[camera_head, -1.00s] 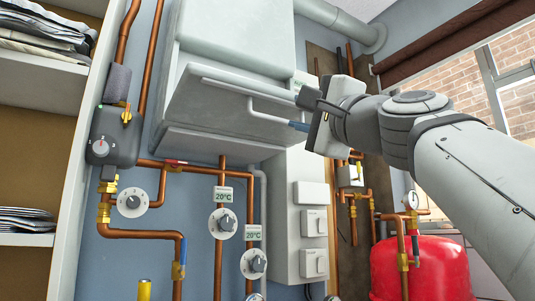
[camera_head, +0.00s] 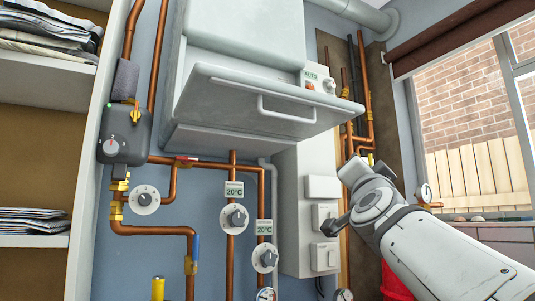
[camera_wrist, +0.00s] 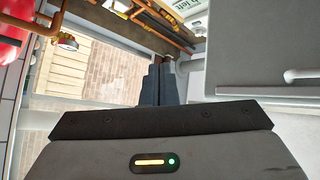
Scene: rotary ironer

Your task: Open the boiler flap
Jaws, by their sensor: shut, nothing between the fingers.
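The boiler flap (camera_head: 245,105) is a light grey panel on the front of the white boiler (camera_head: 245,25). It stands tilted outward, its upper edge away from the boiler body. Its bar handle (camera_head: 287,114) is on its front face. A control panel (camera_head: 320,78) with a dial and an AUTO label shows behind the flap's right end. My gripper (camera_head: 328,229) is below and to the right of the flap, apart from the handle. In the wrist view its dark fingers (camera_wrist: 158,86) are together and empty. The flap (camera_wrist: 250,50) and handle (camera_wrist: 303,75) show at right there.
Copper pipes (camera_head: 232,185) with valves and dials run below the boiler. White switch boxes (camera_head: 322,220) are on the wall near my gripper. A shelf unit (camera_head: 45,70) with folded cloths stands at left, and a window (camera_head: 465,110) is at right. A red tank (camera_wrist: 12,38) shows in the wrist view.

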